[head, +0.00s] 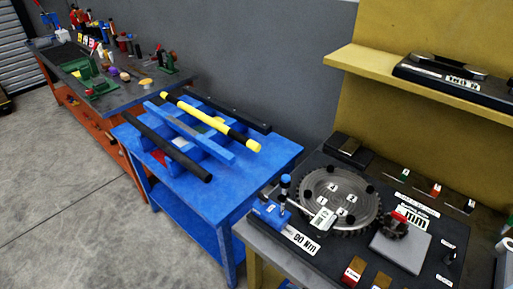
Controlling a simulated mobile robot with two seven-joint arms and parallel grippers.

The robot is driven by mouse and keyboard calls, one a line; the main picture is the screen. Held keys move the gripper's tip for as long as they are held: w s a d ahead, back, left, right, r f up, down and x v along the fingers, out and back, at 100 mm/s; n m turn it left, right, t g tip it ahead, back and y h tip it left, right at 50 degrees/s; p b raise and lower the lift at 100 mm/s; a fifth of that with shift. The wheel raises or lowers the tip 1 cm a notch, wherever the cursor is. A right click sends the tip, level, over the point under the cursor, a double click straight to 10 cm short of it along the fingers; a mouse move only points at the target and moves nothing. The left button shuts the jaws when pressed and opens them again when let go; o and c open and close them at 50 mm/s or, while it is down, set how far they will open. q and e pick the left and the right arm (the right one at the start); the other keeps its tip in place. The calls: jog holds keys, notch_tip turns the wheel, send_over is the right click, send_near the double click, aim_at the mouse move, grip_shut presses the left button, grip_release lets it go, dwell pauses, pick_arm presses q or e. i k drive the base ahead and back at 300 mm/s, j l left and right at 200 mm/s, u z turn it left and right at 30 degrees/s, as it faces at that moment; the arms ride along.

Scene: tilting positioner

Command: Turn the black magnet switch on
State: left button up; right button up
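Neither of my grippers is in view. I cannot clearly identify the black magnet switch. A small black part (450,257) with a white label sits near the right edge of the dark bench top, and a black block (348,150) sits at the back left of that bench. Either could be a switch, but their markings are too small to read. A large round toothed metal disc (338,190) with black knobs and numbered white labels lies on the bench. A small dark gear (394,226) stands at the edge of a grey plate (401,248).
A blue clamp-like device (270,209) stands left of the disc. Red and brown blocks (354,270) line the front. A yellow shelf (365,60) overhangs the back. A blue table (262,162) with long bars stands left, and a cluttered bench (130,93) beyond. Grey floor lies open at left.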

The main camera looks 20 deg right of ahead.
aim_at(264, 198)
jog(key=k+l+z, duration=0.1)
jog(key=k+z, duration=0.25)
jog(key=k+l+z, duration=0.2)
jog(key=k+z, duration=0.15)
